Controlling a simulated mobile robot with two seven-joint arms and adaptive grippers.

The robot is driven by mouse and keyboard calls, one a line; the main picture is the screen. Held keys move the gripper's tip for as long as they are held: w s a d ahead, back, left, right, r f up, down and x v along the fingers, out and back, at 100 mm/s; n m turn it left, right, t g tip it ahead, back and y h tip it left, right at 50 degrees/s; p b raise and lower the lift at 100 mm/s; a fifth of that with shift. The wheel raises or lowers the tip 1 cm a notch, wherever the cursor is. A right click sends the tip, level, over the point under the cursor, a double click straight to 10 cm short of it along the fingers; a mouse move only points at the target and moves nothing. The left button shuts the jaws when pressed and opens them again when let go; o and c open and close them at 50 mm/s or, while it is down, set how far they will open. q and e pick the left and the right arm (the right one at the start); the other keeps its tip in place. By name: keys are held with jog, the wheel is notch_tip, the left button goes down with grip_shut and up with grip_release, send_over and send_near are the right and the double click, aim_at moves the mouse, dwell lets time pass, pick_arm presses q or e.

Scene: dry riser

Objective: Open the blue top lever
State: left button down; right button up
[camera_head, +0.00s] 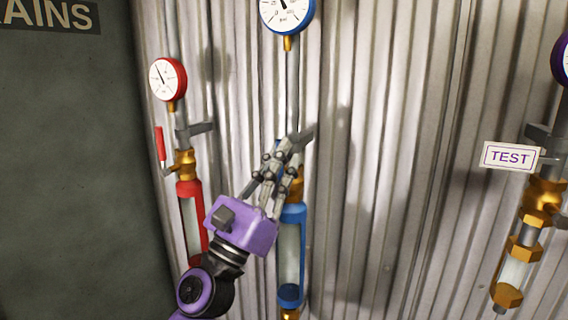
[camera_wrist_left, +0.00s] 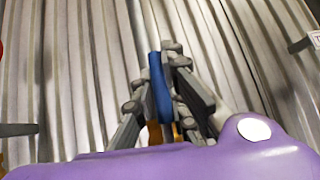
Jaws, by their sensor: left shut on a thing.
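The blue top lever (camera_wrist_left: 160,88) stands upright between the fingers of my left gripper (camera_wrist_left: 162,80) in the left wrist view. In the head view my left gripper (camera_head: 284,158) reaches from lower left to the blue pipe and is shut on the lever, which its fingers mostly hide; only a little blue (camera_head: 278,172) shows there. Below it is the blue-framed sight glass (camera_head: 290,255) of the same pipe, and above it the blue-rimmed gauge (camera_head: 286,12). My right gripper is in neither view.
To the left is a red pipe with a red lever (camera_head: 160,143) and a red-rimmed gauge (camera_head: 168,79). To the right are a brass-fitted pipe (camera_head: 523,250) and a TEST sign (camera_head: 510,156). Corrugated wall (camera_head: 400,150) lies behind; a dark panel (camera_head: 65,160) is at far left.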

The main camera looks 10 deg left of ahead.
pick_arm(q)
jog(key=shift+n+t+y, duration=0.3)
jog(key=shift+n+y, duration=0.1)
jog(key=c, duration=1.7)
grip_release()
jog(key=shift+c, duration=0.2)
jog(key=shift+a, duration=0.1)
jog(key=v, duration=1.2)
